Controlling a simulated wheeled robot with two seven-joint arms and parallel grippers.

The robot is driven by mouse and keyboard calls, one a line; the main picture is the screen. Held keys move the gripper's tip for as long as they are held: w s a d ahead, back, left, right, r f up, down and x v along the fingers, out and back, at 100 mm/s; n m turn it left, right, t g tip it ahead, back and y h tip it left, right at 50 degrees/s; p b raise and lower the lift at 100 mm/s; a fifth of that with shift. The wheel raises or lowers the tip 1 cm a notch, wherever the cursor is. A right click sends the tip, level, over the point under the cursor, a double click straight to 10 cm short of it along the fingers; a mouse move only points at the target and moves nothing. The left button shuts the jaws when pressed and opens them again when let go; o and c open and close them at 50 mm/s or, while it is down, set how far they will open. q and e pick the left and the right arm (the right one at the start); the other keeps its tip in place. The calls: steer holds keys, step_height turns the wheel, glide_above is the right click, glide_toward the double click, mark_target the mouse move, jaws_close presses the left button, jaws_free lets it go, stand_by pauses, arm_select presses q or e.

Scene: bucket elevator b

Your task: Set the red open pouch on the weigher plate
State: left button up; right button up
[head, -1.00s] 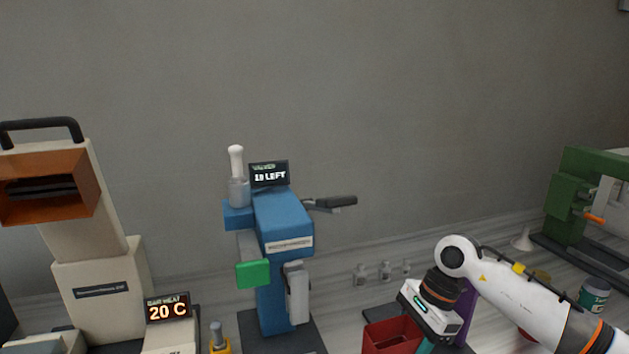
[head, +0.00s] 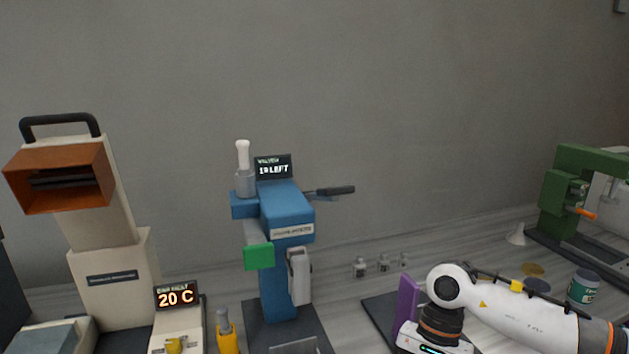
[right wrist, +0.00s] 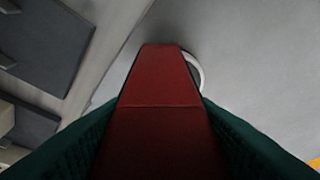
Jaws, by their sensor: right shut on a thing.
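My right gripper (right wrist: 160,118) is shut on the red pouch (right wrist: 158,85). In the right wrist view the pouch stands between the two dark green finger pads, its red face filling the middle. Its opening and contents cannot be made out. In the head view my right wrist is at the lower edge. The fingers and the pouch are out of that frame. I cannot pick out the weigher plate with certainty. A dark flat slab (head: 377,309) lies left of my right wrist, partly hidden by it. My left gripper is not in view.
A purple upright panel (head: 408,298) stands beside my right wrist. A blue machine (head: 284,215) with a side lever is left of it, and a beige machine (head: 110,260) is far left. Small bottles (head: 383,263), a dark green jar (head: 583,287) and a green machine (head: 565,205) are to the right.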

steer(key=s+d+f+n+h, duration=0.2)
steer(key=s+n, duration=0.4)
steer(key=s, duration=0.1)
steer(key=shift+s+g, duration=0.3)
steer(key=shift+g, duration=0.1)
steer(key=shift+w, duration=0.1)
